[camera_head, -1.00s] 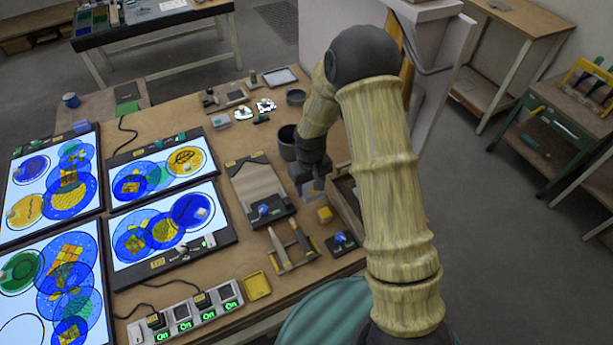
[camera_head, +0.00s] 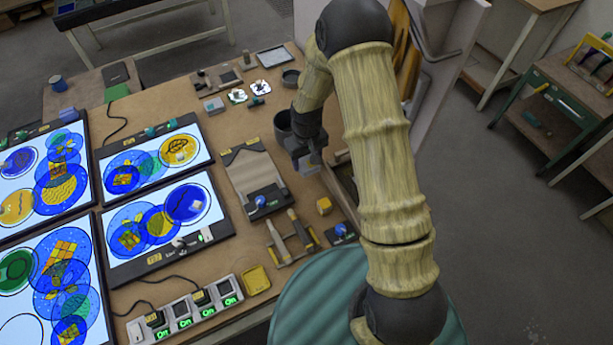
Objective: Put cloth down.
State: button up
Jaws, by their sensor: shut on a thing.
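My gripper (camera_head: 307,157) hangs at the right part of the wooden workbench, beside a dark round pot (camera_head: 284,127). It is shut on a small grey piece (camera_head: 312,167) that shows just under the fingers. This piece is probably the cloth, but it is too small and too covered to be sure. I cannot tell whether it touches the bench or hangs above it. My forearm hides part of the bench's right edge.
Lit panels with coloured glass discs (camera_head: 187,203) fill the bench's left side. A wooden tray lies partly behind my arm.

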jog(key=p, duration=0.1)
send_over(307, 182)
jog(key=shift+w+f, duration=0.1)
jog(key=shift+f, duration=2.1)
jog(key=shift+f+p, duration=0.9)
jog(key=shift+f, duration=1.15)
jog(key=shift+f, duration=0.2)
jog(key=o, duration=0.7)
jog(key=shift+o, duration=0.2)
jog(key=shift+r, duration=0.1)
